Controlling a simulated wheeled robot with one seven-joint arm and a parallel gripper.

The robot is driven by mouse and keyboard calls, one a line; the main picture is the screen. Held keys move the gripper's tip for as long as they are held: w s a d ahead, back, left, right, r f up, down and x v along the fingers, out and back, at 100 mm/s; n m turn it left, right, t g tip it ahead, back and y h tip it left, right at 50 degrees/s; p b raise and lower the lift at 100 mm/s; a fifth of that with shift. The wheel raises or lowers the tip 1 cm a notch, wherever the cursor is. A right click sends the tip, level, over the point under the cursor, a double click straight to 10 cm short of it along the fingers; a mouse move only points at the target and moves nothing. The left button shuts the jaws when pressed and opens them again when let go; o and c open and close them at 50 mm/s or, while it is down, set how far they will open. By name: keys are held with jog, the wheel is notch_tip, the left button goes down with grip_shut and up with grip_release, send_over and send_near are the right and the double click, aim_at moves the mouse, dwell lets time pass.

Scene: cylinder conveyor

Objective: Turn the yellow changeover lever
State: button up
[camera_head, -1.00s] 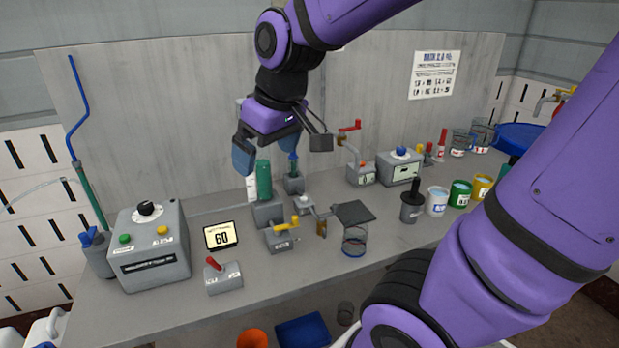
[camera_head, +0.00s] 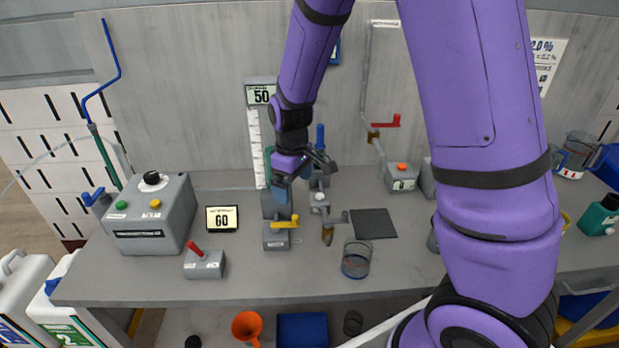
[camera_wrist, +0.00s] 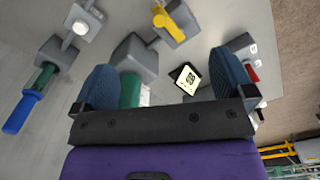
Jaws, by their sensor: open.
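The yellow changeover lever (camera_head: 285,223) sits on a small grey block (camera_head: 276,240) near the middle of the bench. It also shows at the top of the wrist view (camera_wrist: 163,17), beyond my fingertips. My gripper (camera_head: 280,192) points down just behind and above the lever, apart from it. In the wrist view its two blue-padded fingers (camera_wrist: 165,76) are wide apart. A green cylinder (camera_wrist: 130,90) on a grey block (camera_wrist: 136,55) shows between them, nearer the left finger. In the head view my gripper hides most of that cylinder.
A "60" display (camera_head: 221,219) and a red-levered box (camera_head: 204,264) stand left of the lever. A black plate (camera_head: 373,223) and a clear beaker (camera_head: 356,260) are to the right. A blue-handled fixture (camera_head: 320,137) stands close behind my gripper.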

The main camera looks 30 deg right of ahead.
aim_at(295, 217)
jog(key=shift+f, duration=5.55)
grip_shut()
jog(key=c, duration=1.7)
grip_release()
